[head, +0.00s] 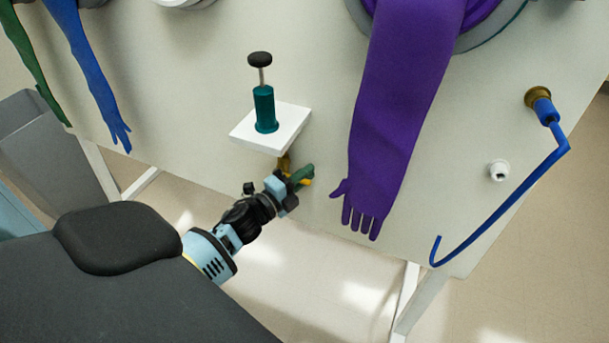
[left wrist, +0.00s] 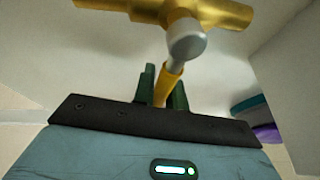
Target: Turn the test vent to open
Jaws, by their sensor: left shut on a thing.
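The test vent is a brass valve. In the head view its yellow-brass body (head: 284,163) shows just under the white shelf, partly hidden by my gripper. In the left wrist view the brass body (left wrist: 205,12) crosses the top, with a grey round stem (left wrist: 187,40) and a yellow lever (left wrist: 170,80) running down from it. My left gripper (head: 299,176) is shut on the lever, its dark green fingers on both sides of it in the left wrist view (left wrist: 163,88). My right gripper is not in view.
A teal hand pump (head: 265,108) with a black knob stands on the white shelf (head: 285,135) above the vent. A purple glove (head: 392,120) hangs close to the right. A blue tube (head: 510,203) and a white fitting (head: 499,170) are farther right. A grey bin (head: 50,150) stands left.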

